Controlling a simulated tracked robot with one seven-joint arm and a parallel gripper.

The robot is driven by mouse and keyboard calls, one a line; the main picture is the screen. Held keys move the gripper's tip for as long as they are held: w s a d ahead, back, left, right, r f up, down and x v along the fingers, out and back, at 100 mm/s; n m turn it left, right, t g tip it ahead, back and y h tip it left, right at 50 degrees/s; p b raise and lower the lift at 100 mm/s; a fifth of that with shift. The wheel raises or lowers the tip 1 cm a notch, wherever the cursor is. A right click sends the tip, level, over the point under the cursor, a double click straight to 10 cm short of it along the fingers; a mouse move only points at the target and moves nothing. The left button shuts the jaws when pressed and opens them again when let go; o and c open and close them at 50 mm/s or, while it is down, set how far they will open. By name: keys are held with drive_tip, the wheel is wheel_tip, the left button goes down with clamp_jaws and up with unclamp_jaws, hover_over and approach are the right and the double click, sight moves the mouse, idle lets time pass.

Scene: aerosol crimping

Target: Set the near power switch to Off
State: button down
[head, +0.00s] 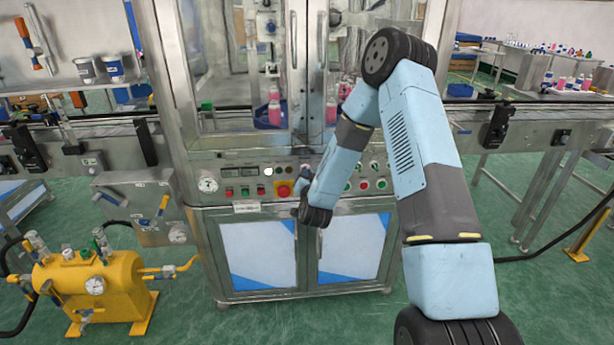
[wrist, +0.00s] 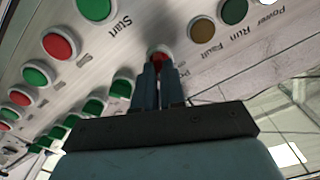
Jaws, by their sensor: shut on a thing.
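In the wrist view my gripper (wrist: 158,80) reaches up to the control panel, its two fingers close together on a small red switch (wrist: 158,54). The fingers cover most of the switch, so which way it is turned cannot be told. A label beside it is partly hidden and upside down. In the head view my arm reaches down to the front panel (head: 235,172) of the steel machine. The fingers and the held switch cannot be made out there.
Close around the fingers are a green Start button (wrist: 94,8), an amber Fault lamp (wrist: 202,30) and a green Run lamp (wrist: 233,11). A yellow tank (head: 95,290) stands at the lower left.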

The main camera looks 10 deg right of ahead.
drive_tip(key=n, duration=1)
drive_tip(key=shift+a+f+n, duration=0.1)
drive_tip(key=shift+a+n, duration=0.2)
drive_tip(key=shift+n, duration=0.4)
drive_tip(key=c, duration=1.2)
unclamp_jaws()
drive_tip(key=s, duration=1.3)
drive_tip(key=shift+s+a, duration=0.35)
drive_tip(key=shift+s, duration=0.05)
